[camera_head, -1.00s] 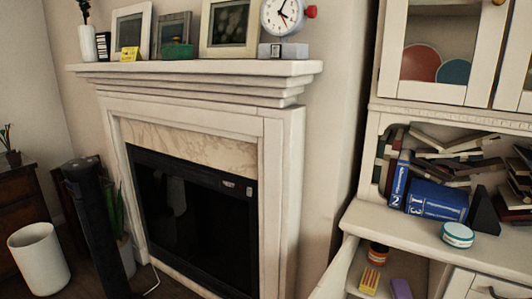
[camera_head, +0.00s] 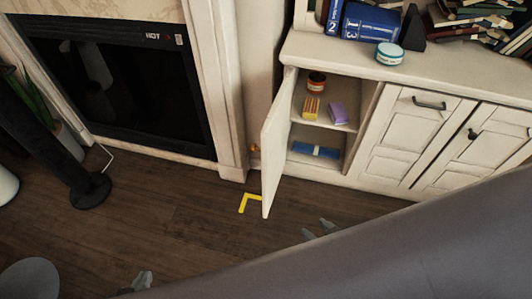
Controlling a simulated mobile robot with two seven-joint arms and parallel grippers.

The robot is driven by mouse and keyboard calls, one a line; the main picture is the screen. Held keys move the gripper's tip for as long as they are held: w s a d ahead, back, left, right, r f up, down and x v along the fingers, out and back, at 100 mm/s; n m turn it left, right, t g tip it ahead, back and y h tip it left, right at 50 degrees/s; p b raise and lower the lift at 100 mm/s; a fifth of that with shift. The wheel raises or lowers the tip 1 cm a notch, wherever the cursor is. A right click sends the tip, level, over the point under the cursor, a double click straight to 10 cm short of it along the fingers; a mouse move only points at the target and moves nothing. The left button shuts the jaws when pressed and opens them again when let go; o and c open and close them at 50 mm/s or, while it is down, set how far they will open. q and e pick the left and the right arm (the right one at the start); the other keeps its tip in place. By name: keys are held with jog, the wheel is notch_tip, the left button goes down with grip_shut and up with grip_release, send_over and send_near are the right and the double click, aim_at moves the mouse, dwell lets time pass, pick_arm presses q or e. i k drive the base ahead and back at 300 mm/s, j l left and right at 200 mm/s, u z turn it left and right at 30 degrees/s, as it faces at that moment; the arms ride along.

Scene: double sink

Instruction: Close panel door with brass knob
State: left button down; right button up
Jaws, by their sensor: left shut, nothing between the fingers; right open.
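The cream panel door (camera_head: 274,140) of the low cabinet stands swung open on its left side, seen nearly edge-on. Its brass knob (camera_head: 254,148) shows on the door's left face. The open cabinet's two shelves (camera_head: 322,123) are in view. My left gripper (camera_head: 142,280) is at the lower left above the floor, shut and empty, well apart from the door. My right gripper (camera_head: 320,229) is open and empty, right of the door's lower end and in front of the cabinet. Both grippers show only in part.
The cabinet holds an orange-brown jar (camera_head: 316,82), a yellow box (camera_head: 311,107), a purple block (camera_head: 338,112) and a blue item (camera_head: 315,150). A yellow L-shaped mark (camera_head: 248,201) lies on the floor by the door. A fireplace (camera_head: 115,80) stands left. Floor between is clear.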

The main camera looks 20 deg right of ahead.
aim_at(274, 133)
jog(key=i+j, duration=0.15)
jog(key=j, duration=0.25)
jog(key=i+j, duration=0.15)
jog(key=j, duration=0.2)
jog(key=i+j, duration=0.15)
jog(key=j, duration=0.25)
jog(key=i+j, duration=0.15)
jog(key=j, duration=0.2)
jog(key=i+j+z, duration=0.1)
jog(key=z, duration=1.45)
